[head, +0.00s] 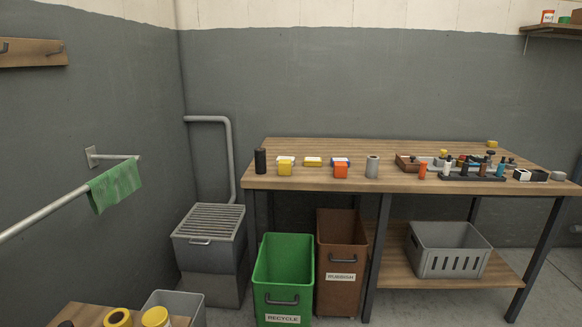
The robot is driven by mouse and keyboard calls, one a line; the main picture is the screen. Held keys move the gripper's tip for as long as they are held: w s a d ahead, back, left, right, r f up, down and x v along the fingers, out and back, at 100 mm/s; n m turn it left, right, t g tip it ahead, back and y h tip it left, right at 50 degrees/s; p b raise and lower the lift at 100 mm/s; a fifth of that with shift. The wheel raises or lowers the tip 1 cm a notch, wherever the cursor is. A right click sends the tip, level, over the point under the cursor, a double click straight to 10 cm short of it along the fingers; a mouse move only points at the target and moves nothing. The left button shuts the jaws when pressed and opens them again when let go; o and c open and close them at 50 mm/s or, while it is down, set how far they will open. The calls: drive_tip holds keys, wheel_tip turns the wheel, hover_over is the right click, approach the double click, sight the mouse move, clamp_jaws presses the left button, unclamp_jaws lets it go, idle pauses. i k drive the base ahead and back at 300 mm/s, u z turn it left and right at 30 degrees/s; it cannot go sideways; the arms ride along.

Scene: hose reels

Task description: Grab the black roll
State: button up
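A black roll (260,161) stands upright near the left front corner of the wooden workbench (330,180). It is a plain dark cylinder, apart from the things to its right. A similar grey cylinder (373,166) stands farther right along the bench. My gripper is not in view.
Bottles and trays crowd the bench's right half. A rail holds a green cloth (114,186).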

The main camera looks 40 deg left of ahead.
sight(260, 154)
drive_tip(key=u, duration=0.05)
drive_tip(key=i, duration=1.25)
drive_tip(key=u, duration=0.7)
drive_tip(key=i, duration=1.1)
drive_tip(key=u, duration=1.55)
drive_tip(key=i, duration=0.6)
drive_tip(key=u, duration=0.6)
